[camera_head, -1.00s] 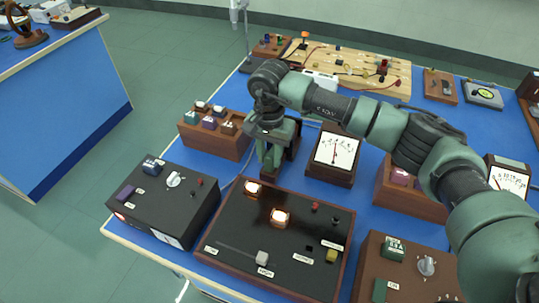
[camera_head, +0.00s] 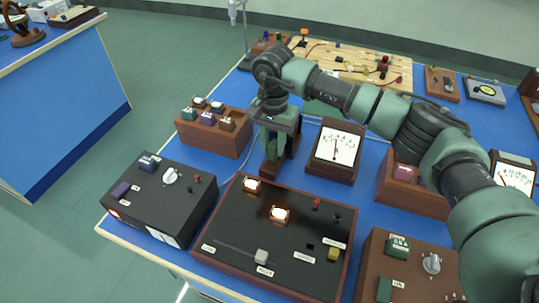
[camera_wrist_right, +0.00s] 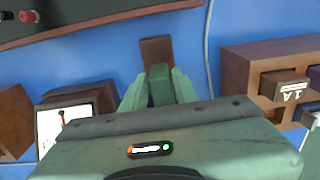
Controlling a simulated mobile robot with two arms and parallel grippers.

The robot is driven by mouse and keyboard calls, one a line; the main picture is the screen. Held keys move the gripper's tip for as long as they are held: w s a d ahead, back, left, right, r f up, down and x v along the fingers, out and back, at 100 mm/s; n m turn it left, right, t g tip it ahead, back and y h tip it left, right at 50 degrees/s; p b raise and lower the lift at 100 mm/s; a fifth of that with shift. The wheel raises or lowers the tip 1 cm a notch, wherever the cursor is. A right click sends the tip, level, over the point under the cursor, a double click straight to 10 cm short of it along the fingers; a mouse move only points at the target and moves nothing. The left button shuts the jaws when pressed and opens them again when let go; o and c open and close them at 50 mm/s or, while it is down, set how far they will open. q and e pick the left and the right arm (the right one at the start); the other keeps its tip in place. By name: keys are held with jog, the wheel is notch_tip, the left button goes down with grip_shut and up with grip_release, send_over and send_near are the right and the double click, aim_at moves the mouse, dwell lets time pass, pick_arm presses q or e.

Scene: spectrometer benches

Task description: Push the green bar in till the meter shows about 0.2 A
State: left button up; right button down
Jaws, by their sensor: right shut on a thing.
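My right gripper (camera_head: 271,158) points down behind the dark lamp panel and is shut on the green bar (camera_wrist_right: 160,86). In the right wrist view the bar shows between the two green fingers (camera_wrist_right: 160,95). How far the bar is in is hidden. The meter (camera_head: 338,147) with a white face and red needle stands to the right of the gripper. Its needle is near upright; the scale is too small to read. My left gripper is not in view.
The lamp panel (camera_head: 230,230) has two lit lamps and a white slider knob (camera_head: 262,256). A black box (camera_head: 145,205) is at its left. A wooden rack (camera_head: 225,140) of blocks stands left of the gripper. A second meter (camera_head: 514,176) is at right.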

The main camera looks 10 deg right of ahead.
jog(key=shift+w+d, duration=0.1)
jog(key=shift+w, duration=0.15)
jog(key=shift+s, duration=0.1)
jog(key=c, duration=1.2)
grip_release()
notch_tip(320, 180, up, 8)
jog(key=shift+f+b, duration=0.1)
jog(key=shift+b, duration=0.45)
